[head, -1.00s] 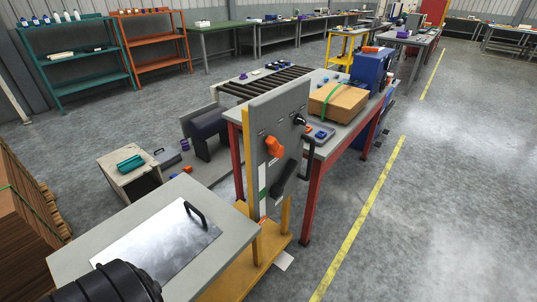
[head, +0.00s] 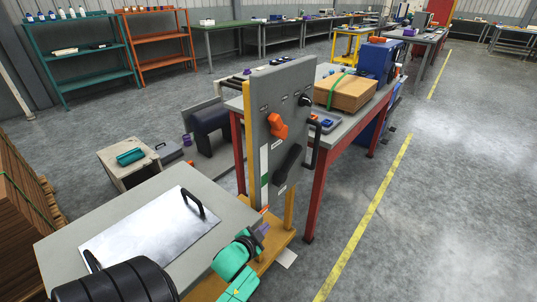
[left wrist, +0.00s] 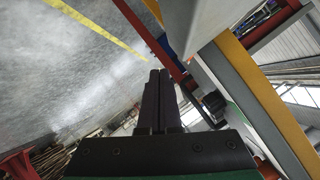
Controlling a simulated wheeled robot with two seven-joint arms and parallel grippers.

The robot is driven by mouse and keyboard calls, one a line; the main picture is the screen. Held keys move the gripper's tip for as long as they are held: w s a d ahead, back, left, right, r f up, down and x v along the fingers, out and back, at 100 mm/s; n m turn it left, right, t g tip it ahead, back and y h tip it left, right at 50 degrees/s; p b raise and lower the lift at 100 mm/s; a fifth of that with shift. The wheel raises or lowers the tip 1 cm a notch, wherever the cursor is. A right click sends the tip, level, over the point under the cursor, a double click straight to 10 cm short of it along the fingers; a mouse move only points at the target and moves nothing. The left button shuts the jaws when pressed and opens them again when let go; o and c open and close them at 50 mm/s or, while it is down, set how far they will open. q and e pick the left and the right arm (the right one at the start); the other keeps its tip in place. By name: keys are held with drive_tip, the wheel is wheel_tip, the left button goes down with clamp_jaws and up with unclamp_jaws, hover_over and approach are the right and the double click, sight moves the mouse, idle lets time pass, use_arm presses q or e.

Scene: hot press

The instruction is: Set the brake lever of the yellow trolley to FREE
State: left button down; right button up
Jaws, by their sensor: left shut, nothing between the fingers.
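The yellow trolley (head: 289,210) has yellow posts and base and carries an upright grey panel (head: 270,95). The labels are too small to read, so I cannot tell which is the brake lever. My left gripper (head: 258,236) is low in front of the panel, below the black lever and apart from it. In the left wrist view its dark fingers (left wrist: 160,75) are shut and empty, beside the panel. My right gripper is out of view.
A grey tabletop (head: 75,225) with a metal plate and black handle stands at the near left. A red-legged table (head: 318,190) with a cardboard box (head: 342,92) is behind the panel. Open floor (head: 440,200) with a yellow line lies to the right.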

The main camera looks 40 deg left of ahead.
sight(275, 127)
use_arm(q)
drive_tip(key=s+a+r+m+t+h+b, duration=0.1)
drive_tip(key=s+a+r+m+t, duration=0.1)
drive_tip(key=r+m+t, duration=0.4)
drive_tip(key=s+a+r+m+t+h, duration=0.1)
drive_tip(key=r+m+t, duration=0.4)
drive_tip(key=r, duration=1.2)
drive_tip(key=shift+s+a+r+m+t+h+b, duration=0.15)
drive_tip(key=shift+s+a+m+t+h+b, duration=0.2)
drive_tip(key=shift+s+a+m, duration=0.45)
drive_tip(key=shift+d, duration=0.15)
drive_tip(key=p+x, duration=0.3)
drive_tip(key=x, duration=1)
drive_tip(key=shift+s+r, duration=0.15)
drive_tip(key=shift+w+r+p, duration=0.2)
drive_tip(key=shift+w+p, duration=0.1)
drive_tip(key=shift+w, duration=0.3)
